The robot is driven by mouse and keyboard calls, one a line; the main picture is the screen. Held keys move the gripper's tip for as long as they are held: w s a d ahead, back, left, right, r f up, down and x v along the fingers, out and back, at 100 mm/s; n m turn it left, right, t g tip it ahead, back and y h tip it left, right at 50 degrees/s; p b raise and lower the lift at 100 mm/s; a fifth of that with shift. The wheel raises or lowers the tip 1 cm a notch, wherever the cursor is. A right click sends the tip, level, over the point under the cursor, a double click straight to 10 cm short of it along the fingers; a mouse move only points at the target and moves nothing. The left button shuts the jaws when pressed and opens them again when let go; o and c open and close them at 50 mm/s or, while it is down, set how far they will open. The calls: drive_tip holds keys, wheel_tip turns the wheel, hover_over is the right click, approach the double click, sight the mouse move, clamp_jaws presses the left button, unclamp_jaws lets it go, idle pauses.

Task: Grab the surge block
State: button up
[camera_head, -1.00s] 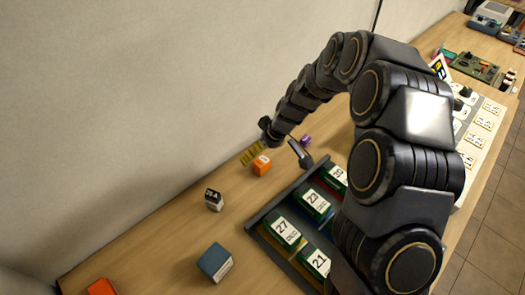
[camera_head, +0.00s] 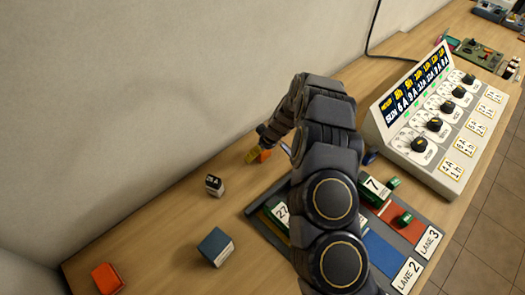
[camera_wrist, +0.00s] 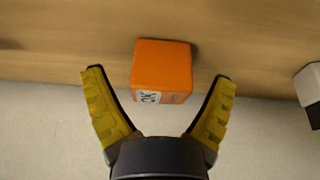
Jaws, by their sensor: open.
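An orange block (camera_wrist: 161,68) with a small white label stands on the wooden bench in the wrist view. The label is too small to read surely, and no block in view is legibly marked as the surge block. My gripper (camera_wrist: 158,90) is open, with one yellow-padded finger on each side of the near part of this block. The block looks untouched, with a gap to each finger. In the head view my gripper (camera_head: 256,150) is low at the bench beside the orange block (camera_head: 265,155), which my arm partly hides.
A black-and-white block (camera_head: 214,186), a blue-grey block (camera_head: 215,246) and another orange block (camera_head: 107,279) stand to the left. A lane tray (camera_head: 383,250) with green blocks lies right, partly behind my arm. A dial panel (camera_head: 428,125) stands beyond. The wall is close behind the bench.

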drive_tip(key=shift+w+a+f, duration=0.1)
drive_tip(key=shift+f, duration=0.25)
drive_tip(key=c, duration=1.2)
drive_tip(key=shift+o, duration=0.2)
drive_tip(key=shift+r, duration=0.1)
drive_tip(key=shift+r, duration=0.65)
drive_tip(key=s+d+r, duration=0.3)
drive_tip(key=s+r, duration=0.8)
drive_tip(key=s, duration=0.2)
drive_tip(key=shift+s+r, duration=0.3)
